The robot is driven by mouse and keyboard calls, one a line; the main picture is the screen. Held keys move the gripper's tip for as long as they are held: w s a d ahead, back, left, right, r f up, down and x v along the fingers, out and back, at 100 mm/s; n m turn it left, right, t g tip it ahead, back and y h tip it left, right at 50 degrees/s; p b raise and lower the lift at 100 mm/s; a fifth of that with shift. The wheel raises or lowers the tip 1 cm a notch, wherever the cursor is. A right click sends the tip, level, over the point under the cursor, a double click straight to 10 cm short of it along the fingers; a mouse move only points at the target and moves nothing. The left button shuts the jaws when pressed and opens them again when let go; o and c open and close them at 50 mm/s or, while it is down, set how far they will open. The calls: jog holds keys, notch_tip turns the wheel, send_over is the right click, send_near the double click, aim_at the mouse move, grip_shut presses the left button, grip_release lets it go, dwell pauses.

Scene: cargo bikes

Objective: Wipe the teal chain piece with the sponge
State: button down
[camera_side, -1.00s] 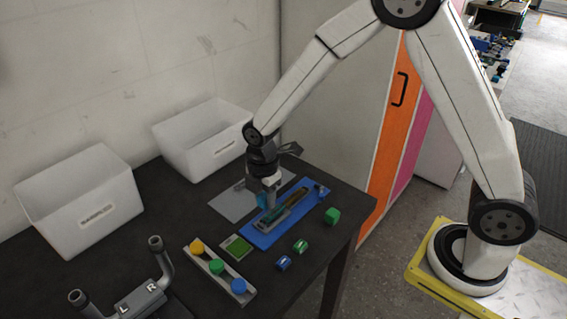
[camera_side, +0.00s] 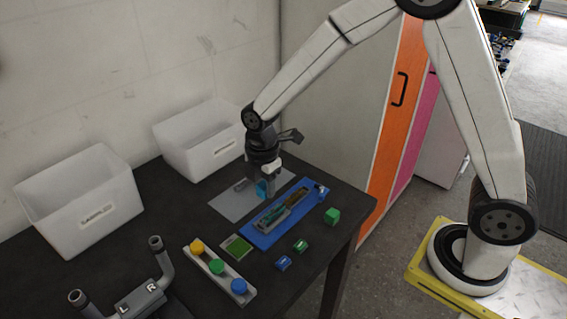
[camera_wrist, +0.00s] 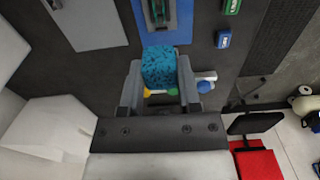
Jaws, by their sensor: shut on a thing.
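My gripper (camera_side: 264,188) is shut on a blue sponge (camera_side: 261,189). In the wrist view the speckled sponge (camera_wrist: 159,68) sits between the two fingers. In the side view the sponge shows above the grey sheet, just left of the blue mat (camera_side: 262,237); its exact height is unclear. The teal chain piece (camera_side: 273,216) lies in a narrow grey holder on the blue mat. In the wrist view the chain piece (camera_wrist: 158,12) is partly cut off at the top edge, and the sponge appears apart from it.
A grey sheet (camera_side: 228,204) lies behind the blue mat. Two white bins (camera_side: 80,205) stand along the wall. A green block (camera_side: 332,216), small blue and green pieces, a green pad (camera_side: 236,247) and a strip with coloured knobs (camera_side: 217,267) lie in front. A two-handled fixture (camera_side: 137,296) stands at front left.

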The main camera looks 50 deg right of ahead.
aim_at(266, 218)
jog(key=shift+f, duration=3.55)
jog(key=shift+d+f, duration=0.25)
jog(key=shift+d, duration=0.25)
jog(key=shift+d+f, duration=0.25)
jog(key=shift+d, duration=2.1)
jog(key=shift+a, duration=2.85)
jog(key=shift+r, duration=4.1)
